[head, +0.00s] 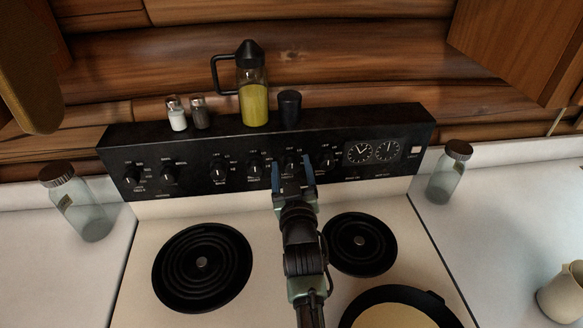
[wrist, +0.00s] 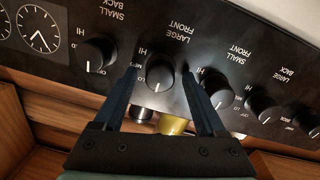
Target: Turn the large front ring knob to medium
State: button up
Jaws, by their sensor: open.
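The large front knob (wrist: 160,76) is round and black, under the label LARGE FRONT, which appears upside down in the wrist view. Its white mark points toward the bottom of that view, a little past LO; HI, MED and LO are printed beside it. My gripper (wrist: 160,70) is open, with one finger on each side of this knob. I cannot tell whether the fingers touch it. In the head view my gripper (head: 292,172) reaches the stove's back panel (head: 197,151), and the fingers partly hide the knob (head: 291,162).
The small back knob (wrist: 96,53) and small front knob (wrist: 216,88) flank it closely. A yellow-filled bottle (head: 254,102), shakers (head: 177,115) and a dark cup (head: 290,108) stand on the panel top. A pan (head: 448,311) sits at the stove's front right. Glass jars (head: 83,212) stand either side.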

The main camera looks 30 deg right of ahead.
grip_shut()
jog(key=shift+f, duration=0.1)
dwell(0.4)
jog(key=m+b, duration=0.1)
jog(key=m, duration=0.2)
jog(key=m+b, duration=0.1)
jog(key=m, duration=0.3)
jog(key=shift+s+d, duration=0.1)
jog(key=m, duration=0.4)
jog(key=shift+d+m, duration=0.1)
jog(key=shift+m, duration=0.3)
jog(key=shift+f+m+y+p, duration=0.1)
jog(key=shift+m+y+p, duration=0.25)
jog(key=shift+m, duration=1.35)
